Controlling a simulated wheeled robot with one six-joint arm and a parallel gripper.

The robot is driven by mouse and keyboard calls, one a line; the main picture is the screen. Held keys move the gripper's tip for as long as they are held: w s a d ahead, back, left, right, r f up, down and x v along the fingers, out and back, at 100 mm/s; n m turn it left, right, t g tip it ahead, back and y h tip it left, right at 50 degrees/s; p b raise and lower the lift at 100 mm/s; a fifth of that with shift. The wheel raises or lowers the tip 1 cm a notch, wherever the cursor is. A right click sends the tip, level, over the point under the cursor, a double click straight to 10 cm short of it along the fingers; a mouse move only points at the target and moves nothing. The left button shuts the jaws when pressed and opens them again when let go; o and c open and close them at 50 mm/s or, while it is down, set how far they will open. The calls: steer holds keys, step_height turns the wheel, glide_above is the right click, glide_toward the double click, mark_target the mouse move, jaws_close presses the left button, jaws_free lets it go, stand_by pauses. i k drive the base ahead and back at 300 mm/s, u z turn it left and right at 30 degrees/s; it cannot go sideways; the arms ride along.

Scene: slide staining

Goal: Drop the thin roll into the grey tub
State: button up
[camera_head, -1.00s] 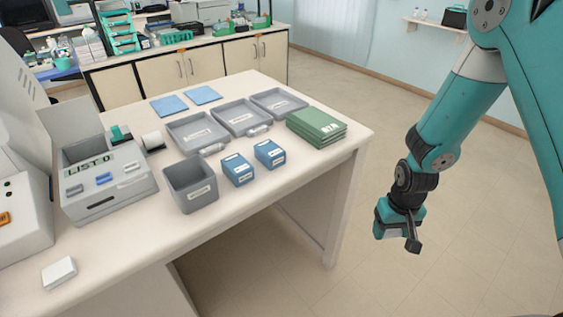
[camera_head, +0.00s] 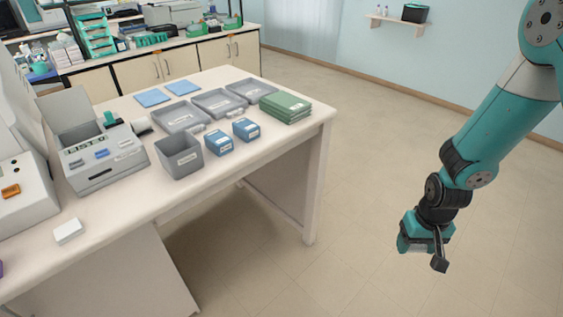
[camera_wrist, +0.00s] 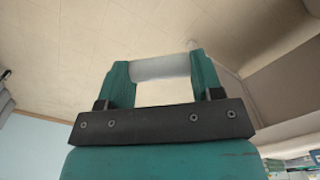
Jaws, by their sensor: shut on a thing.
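My gripper (camera_head: 438,255) hangs over open floor to the right of the desk, well apart from it. In the wrist view its two fingers (camera_wrist: 162,80) are shut on a thin white roll (camera_wrist: 160,68), which lies crosswise between their tips. The roll cannot be made out in the head view. The grey tub (camera_head: 184,168) stands upright on the desk near its front edge, with a label on its front wall. I see no roll in the visible part of its inside.
Floor (camera_head: 350,190) right of the desk is clear.

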mark_target(190, 167)
steer(key=k, duration=0.15)
steer(key=u, duration=1)
